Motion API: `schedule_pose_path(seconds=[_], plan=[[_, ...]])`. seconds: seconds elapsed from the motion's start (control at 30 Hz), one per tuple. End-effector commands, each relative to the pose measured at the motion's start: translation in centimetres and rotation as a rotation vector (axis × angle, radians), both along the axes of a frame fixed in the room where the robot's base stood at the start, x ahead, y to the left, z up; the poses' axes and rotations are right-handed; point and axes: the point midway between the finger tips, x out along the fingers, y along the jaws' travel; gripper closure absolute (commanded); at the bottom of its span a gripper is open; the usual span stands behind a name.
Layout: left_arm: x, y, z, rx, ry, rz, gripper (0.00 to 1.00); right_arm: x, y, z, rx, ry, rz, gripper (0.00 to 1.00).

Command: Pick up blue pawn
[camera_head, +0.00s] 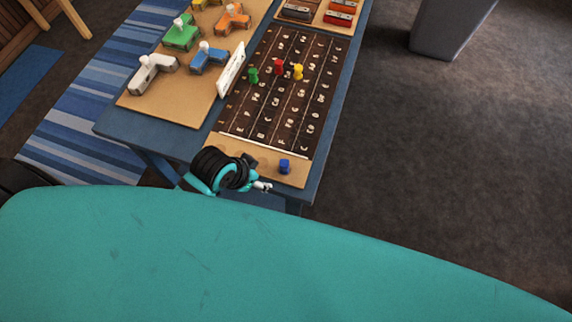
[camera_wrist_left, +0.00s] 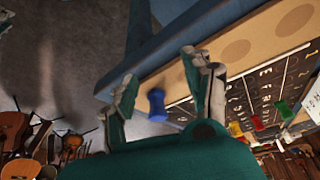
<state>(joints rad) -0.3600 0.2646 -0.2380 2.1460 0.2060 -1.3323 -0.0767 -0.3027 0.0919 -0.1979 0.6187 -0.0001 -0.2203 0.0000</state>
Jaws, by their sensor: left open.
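The blue pawn (camera_head: 285,166) stands on the bare tan strip at the near end of the game board (camera_head: 262,130), close to the table's near edge. In the left wrist view the blue pawn (camera_wrist_left: 157,105) appears in the gap between my fingers, touching neither clearly. My left gripper (camera_head: 263,186) is at the near table edge, just left of and nearer than the pawn. It is open and empty, and its fingers (camera_wrist_left: 158,72) are spread wide in the wrist view. My right gripper is not in view.
Green (camera_head: 253,75), red (camera_head: 279,67) and yellow (camera_head: 298,72) pawns stand farther up the board. A white sign (camera_head: 231,70) and several coloured ukulele-like pieces on a tan board (camera_head: 140,103) are to the left. Open floor lies right of the blue table (camera_head: 325,150).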

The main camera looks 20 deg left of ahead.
Motion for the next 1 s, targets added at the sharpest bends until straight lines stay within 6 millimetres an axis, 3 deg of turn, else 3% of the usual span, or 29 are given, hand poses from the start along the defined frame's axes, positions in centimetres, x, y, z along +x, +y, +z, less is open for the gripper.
schedule_pose_path(seconds=[0.1, 0.33, 0.6, 0.8, 1.0], plan=[[2.2, -1.2, 2.2, -0.019, -0.049, -0.128, 0.49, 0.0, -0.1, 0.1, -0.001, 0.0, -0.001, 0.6], [5.4, -3.1, 7.7, -0.029, -0.117, -0.479, 0.49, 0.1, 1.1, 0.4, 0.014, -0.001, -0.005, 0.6], [5.0, -0.2, 13.8, 0.019, -0.054, -0.871, 0.49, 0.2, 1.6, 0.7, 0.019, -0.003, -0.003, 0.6], [4.3, 1.1, 15.0, 0.018, -0.011, -0.94, 0.49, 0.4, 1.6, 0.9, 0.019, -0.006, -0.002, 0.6], [4.4, -0.1, 12.3, 0.01, -0.005, -0.941, 0.49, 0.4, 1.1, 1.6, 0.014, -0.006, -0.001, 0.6]])
